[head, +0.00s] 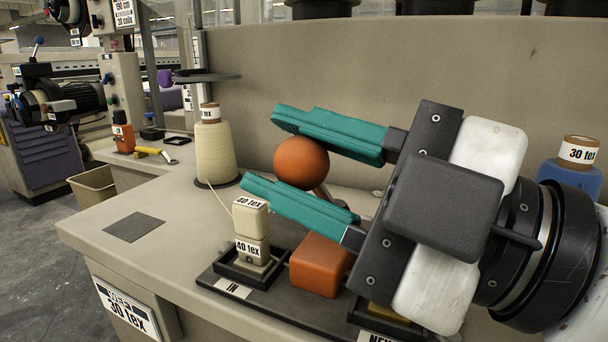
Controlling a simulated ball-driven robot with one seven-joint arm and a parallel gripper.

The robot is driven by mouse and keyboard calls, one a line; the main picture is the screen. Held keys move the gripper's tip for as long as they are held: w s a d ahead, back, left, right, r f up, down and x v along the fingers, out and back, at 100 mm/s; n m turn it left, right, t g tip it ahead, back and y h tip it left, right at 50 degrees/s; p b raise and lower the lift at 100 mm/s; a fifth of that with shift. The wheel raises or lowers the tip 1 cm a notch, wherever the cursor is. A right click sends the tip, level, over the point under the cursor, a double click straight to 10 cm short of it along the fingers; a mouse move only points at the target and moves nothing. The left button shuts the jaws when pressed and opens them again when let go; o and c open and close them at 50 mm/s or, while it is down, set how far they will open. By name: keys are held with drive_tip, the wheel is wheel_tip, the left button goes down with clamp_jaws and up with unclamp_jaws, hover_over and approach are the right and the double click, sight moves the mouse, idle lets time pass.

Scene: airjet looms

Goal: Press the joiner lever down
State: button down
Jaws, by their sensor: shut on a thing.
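The joiner is an orange block (318,265) on a dark base plate at the front of the table. Its lever ends in an orange-brown ball knob (301,162), held up above and behind the block. A short piece of the lever's rod shows below the ball. My gripper (285,157) reaches in from the right, with one teal finger above the ball and one below it. It is shut on the lever knob. The gripper's lower finger and body hide most of the rod and part of the block.
A dark holder (250,268) left of the block bears small "40 tex" blocks (250,220). A cream yarn cone (215,150) stands behind them. A blue cone (572,180) labelled "30 tex" is at right. A grey panel (400,80) closes the back. The table's left part is mostly clear.

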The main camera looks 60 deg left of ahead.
drive_tip(key=shift+s, duration=0.15)
drive_tip(key=c, duration=0.8)
unclamp_jaws()
drive_tip(key=shift+d, duration=0.1)
drive_tip(key=v, duration=0.7)
drive_tip(key=shift+d+f, duration=0.1)
drive_tip(key=shift+d, duration=0.1)
